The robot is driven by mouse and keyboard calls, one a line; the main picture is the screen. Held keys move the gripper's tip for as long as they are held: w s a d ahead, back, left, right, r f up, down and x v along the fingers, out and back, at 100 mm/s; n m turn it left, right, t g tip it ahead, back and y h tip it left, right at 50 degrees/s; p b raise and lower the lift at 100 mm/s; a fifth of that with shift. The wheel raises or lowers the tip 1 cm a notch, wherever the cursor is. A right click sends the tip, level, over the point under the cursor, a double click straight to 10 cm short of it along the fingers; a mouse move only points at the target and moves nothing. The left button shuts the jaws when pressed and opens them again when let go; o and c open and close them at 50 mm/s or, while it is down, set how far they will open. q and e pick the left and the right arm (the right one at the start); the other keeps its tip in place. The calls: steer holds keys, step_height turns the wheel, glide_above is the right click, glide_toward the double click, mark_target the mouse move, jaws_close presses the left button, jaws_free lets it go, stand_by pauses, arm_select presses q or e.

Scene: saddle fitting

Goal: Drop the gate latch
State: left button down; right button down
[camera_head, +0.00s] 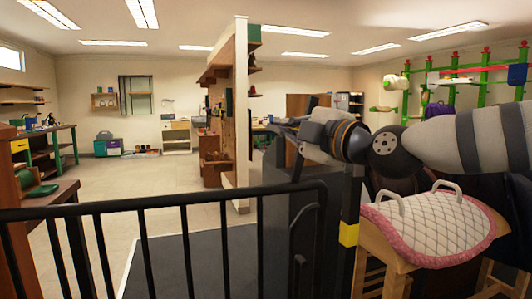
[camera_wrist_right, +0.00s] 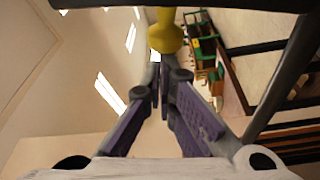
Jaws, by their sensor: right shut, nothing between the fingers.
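The black gate (camera_head: 150,205) of rails and bars crosses the front of the head view. A dark upright with a yellow band (camera_head: 349,234) stands at its right end. In the right wrist view a yellow knob (camera_wrist_right: 165,36) shows just beyond my fingertips; I cannot tell whether it is part of the latch. My right gripper (camera_head: 285,127) reaches in from the right above the gate's right end. Its purple-padded fingers (camera_wrist_right: 158,72) come together at the tips, with nothing between them. The latch itself is not clear in the head view. My left gripper is out of view.
A white quilted saddle pad with pink trim (camera_head: 430,225) lies on a wooden stand at right, below my right arm. A wooden table (camera_head: 45,195) stands at left. A partition wall (camera_head: 241,110) with shelves rises beyond the gate. The floor (camera_head: 160,180) left of it is clear.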

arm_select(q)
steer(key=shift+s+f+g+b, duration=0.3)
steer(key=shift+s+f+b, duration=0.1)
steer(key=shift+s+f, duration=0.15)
arm_select(e)
steer(key=w+d+f+m+t+h, duration=0.2)
steer(key=d+m, duration=0.4)
steer(key=m, duration=0.3)
steer(key=w+d+f+m+t+h, duration=0.2)
steer(key=d+m, duration=0.4)
steer(key=m, duration=0.4)
steer(key=shift+w+d+f+t, duration=0.3)
steer(key=shift+f, duration=0.05)
steer(key=shift+f, duration=0.15)
